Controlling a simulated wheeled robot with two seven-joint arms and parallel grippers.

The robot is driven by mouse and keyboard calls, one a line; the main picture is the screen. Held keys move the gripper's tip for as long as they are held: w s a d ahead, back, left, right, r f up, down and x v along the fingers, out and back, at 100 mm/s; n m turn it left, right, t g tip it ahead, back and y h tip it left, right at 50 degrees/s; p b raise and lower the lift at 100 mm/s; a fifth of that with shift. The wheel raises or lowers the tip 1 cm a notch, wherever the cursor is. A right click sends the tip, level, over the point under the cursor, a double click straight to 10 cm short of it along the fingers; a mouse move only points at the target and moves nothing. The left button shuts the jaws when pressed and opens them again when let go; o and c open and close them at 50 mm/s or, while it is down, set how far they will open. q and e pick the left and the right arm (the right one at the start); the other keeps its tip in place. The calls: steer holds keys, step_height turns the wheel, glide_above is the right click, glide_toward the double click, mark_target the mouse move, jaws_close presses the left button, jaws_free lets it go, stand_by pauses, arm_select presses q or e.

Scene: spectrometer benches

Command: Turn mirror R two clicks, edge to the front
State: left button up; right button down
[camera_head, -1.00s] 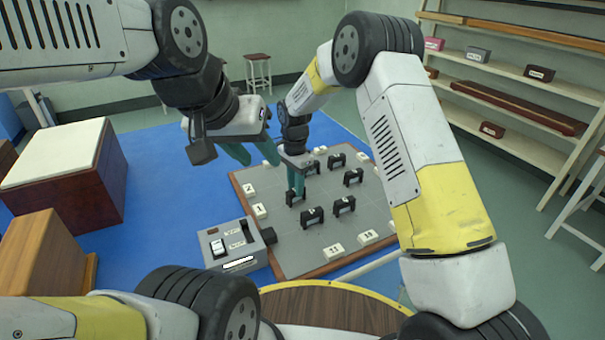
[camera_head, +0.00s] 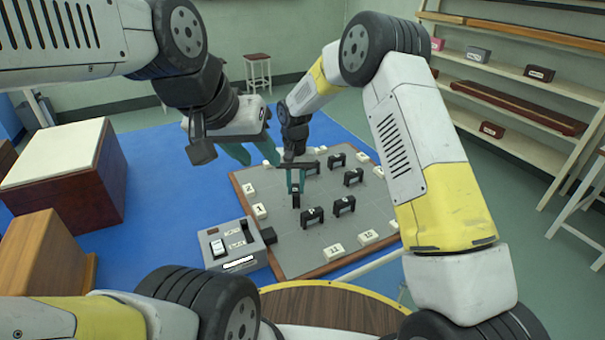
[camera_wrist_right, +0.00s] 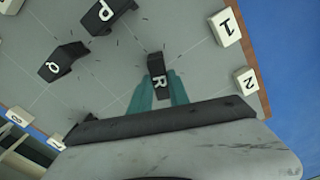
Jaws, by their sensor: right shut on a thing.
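Mirror R (camera_wrist_right: 157,77) is a small black block marked with a white R, standing on the grey board. In the head view, mirror R (camera_head: 296,203) shows a narrow side towards the front. My right gripper (camera_head: 296,188) is shut on it from above, with one teal finger on each side. The two fingers also show in the right wrist view (camera_wrist_right: 157,92). My left gripper (camera_head: 256,153) hangs above the board's far left part, empty, its teal fingers apart. The mirror's lower part is partly hidden by the fingers in the wrist view.
Other black mirrors stand close by, including P (camera_wrist_right: 103,15) and Q (camera_wrist_right: 63,62). White number tiles (camera_head: 333,251) line the rim of the grey board (camera_head: 290,250). A grey switch box (camera_head: 230,246) with a black nozzle stands at the board's left front.

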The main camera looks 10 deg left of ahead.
mark_target(296, 190)
steer(key=shift+n, duration=2.2)
steer(key=c, duration=1.2)
jaws_free()
steer(key=shift+c, duration=0.2)
step_height(296, 190, up, 8)
steer(key=shift+f, duration=0.1)
